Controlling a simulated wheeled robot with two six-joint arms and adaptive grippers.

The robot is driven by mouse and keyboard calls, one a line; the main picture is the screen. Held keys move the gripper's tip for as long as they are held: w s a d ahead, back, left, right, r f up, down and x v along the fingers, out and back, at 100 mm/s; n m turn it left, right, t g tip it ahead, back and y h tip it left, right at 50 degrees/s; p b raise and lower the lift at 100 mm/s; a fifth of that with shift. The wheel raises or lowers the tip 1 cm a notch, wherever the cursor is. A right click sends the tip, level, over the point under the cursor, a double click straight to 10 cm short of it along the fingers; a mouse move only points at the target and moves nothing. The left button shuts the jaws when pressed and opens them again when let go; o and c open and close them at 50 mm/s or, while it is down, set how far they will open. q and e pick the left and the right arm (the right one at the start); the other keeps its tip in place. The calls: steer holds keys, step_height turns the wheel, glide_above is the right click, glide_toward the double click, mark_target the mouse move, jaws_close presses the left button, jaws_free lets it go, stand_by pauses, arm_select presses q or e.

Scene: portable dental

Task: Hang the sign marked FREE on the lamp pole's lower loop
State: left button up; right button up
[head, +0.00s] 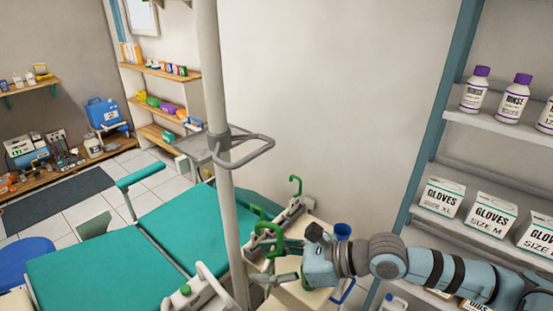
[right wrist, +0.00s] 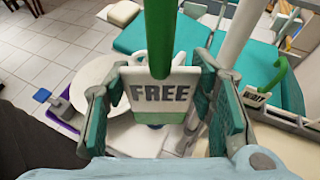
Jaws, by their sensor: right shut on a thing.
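The FREE sign (right wrist: 160,92) is a white plate with a green lower edge and a thick green hook. My right gripper (right wrist: 163,105) is shut on the plate, with a teal finger on each side. In the head view the green hook (head: 268,232) stands up above my right gripper (head: 278,264), just right of the pale lamp pole (head: 213,80). A grey loop (head: 262,152) juts right from the pole, higher in the picture than the hook and apart from it. The pole also shows in the right wrist view (right wrist: 241,40). My left gripper is not in view.
Another green hook (head: 296,184) rises behind the held one, and its sign (right wrist: 257,98) shows in the wrist view. A teal dental chair (head: 180,225) lies left of the pole. A shelf with glove boxes (head: 490,215) and bottles stands right. A blue cup (head: 342,231) is near my wrist.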

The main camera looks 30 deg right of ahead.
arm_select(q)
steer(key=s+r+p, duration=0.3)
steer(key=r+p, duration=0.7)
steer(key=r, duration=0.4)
arm_select(e)
steer(key=w+d+r+m+t+h, duration=0.1)
steer(key=d+r+m+t+h, duration=0.15)
steer(key=r, duration=0.45)
steer(key=w+d+r+m+t+h, duration=0.1)
steer(key=w+d+r+m+h, duration=0.15)
steer(key=r, duration=0.35)
arm_select(q)
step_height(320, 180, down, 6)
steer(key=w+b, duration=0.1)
steer(key=b, duration=0.5)
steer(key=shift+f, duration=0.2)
arm_select(e)
steer(key=x, duration=0.8)
steer(key=shift+d+f, duration=0.35)
steer(key=shift+d, duration=0.05)
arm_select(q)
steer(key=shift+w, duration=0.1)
arm_select(e)
steer(key=shift+w+g, duration=0.1)
steer(key=shift+g, duration=0.15)
steer(key=o, duration=1.2)
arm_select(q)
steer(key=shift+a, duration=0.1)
